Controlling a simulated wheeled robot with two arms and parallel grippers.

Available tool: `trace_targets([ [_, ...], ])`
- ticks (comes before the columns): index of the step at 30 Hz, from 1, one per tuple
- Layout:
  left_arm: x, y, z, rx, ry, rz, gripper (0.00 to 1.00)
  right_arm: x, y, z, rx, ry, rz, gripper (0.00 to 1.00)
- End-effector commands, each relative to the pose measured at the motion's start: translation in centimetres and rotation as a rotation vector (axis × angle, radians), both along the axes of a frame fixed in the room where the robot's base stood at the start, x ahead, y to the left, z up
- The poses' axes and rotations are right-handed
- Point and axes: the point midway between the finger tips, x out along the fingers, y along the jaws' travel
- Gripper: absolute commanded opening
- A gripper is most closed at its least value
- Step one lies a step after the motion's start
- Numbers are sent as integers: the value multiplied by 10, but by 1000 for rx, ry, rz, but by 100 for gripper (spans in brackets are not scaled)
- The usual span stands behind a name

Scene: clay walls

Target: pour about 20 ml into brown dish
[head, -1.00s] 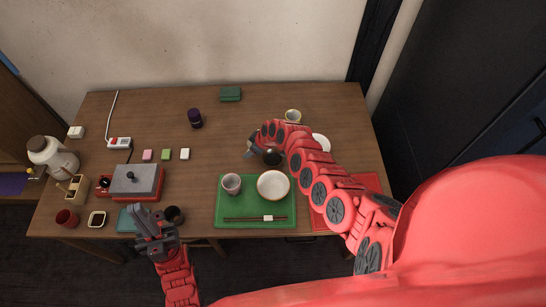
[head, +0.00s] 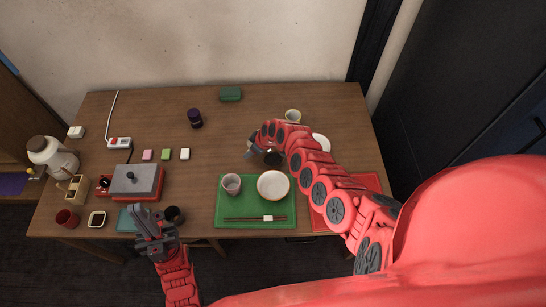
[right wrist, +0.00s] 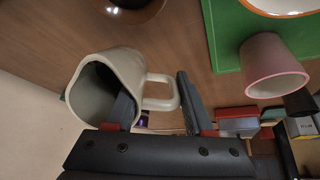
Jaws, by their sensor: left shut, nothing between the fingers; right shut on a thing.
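A cream mug (right wrist: 108,88) with a loop handle shows in the right wrist view, its mouth facing the picture's lower left. My right gripper (right wrist: 157,105) is shut on it at the handle side. The mug looks tilted, but I cannot tell how far, and I see no liquid. The brown dish (right wrist: 125,10) is cut off by the top edge there. In the head view the dish (head: 273,158) looks dark and sits beside my right gripper (head: 252,149), which the arm partly hides. My left gripper (head: 155,224) is shut and empty at the table's front edge.
A green mat (head: 230,211) holds a greyish-pink cup (head: 231,184), a white bowl (head: 273,185) and chopsticks. A cream cup (head: 293,116) and white plate (head: 321,142) stand near my right arm. A dark cup (head: 174,215) is near my left gripper. The table's back middle is mostly clear.

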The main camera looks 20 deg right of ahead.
Motion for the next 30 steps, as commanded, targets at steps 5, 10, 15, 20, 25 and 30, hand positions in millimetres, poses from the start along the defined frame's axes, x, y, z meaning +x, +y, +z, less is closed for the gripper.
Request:
trace_targets([
  [5, 0, 0, -1, 0, 0, 0, 0, 1, 1, 1, -13, 12, 2, 0],
  [10, 0, 0, -11, 0, 0, 0, 0, 3, 2, -3, -57, 62, 3, 0],
  [15, 0, 0, -32, 0, 0, 0, 0, 9, 5, -5, -115, 126, -4, 0],
  [20, 0, 0, -60, 0, 0, 0, 0, 11, 6, -15, -154, 178, -9, 0],
  [25, 0, 0, -86, 0, 0, 0, 0, 12, 6, -21, -189, 224, -14, 0],
  [30, 0, 0, -112, 0, 0, 0, 0, 14, 8, -25, -219, 264, -19, 0],
])
